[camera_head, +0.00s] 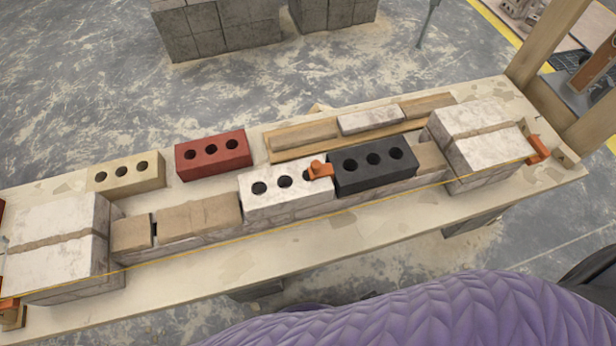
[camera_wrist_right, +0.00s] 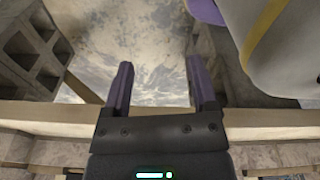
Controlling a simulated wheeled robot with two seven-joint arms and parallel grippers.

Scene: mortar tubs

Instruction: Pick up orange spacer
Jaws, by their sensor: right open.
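The orange spacer (camera_head: 319,170) is small and sits at the joint between a white three-hole brick (camera_head: 287,202) and a black three-hole brick (camera_head: 372,165) in the head view. Part of it shows on top of the bricks; any part down in the joint is hidden. My right gripper (camera_wrist_right: 158,76) shows only in the right wrist view. Its two purple fingers are apart with nothing between them, and the spacer is not seen there. My left gripper is in neither view.
Light block stacks stand at the bench's left (camera_head: 60,240) and right ends, with a yellow string along the front. A red brick (camera_head: 213,154) and a tan brick (camera_head: 126,174) stand behind the row. Orange pieces (camera_head: 538,148) sit at the string's ends.

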